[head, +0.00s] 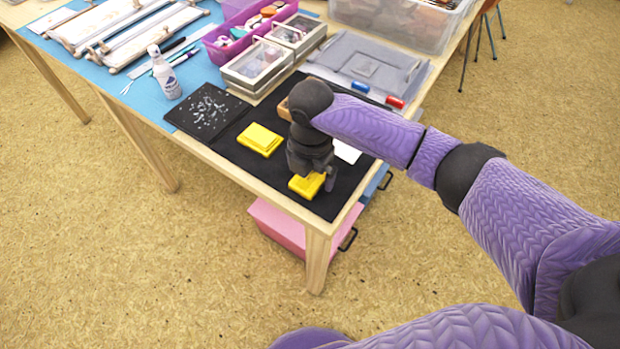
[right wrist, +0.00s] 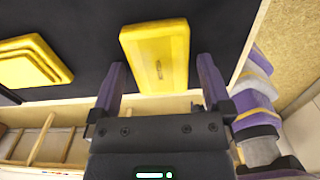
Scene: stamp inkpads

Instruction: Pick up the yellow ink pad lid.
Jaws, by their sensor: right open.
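Two yellow pieces lie on the black mat (head: 230,148). One is a plain rectangular block with a small dark mark on top, which looks like the yellow ink pad lid (head: 303,187); it also shows in the right wrist view (right wrist: 156,50). The other is a stepped yellow piece, likely the pad's other part (head: 260,139), to the left in the right wrist view (right wrist: 30,62). My right gripper (head: 314,180) is open and points down over the plain block. Its fingers (right wrist: 162,68) appear on either side of the block's near end, without visible contact. My left gripper is out of view.
A dark speckled square (head: 207,112), a white bottle (head: 164,75) and clear-lidded boxes (head: 257,66) stand left and behind. A white card (head: 346,151) lies right of my gripper. The wooden table edge (head: 258,184) is close to the block.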

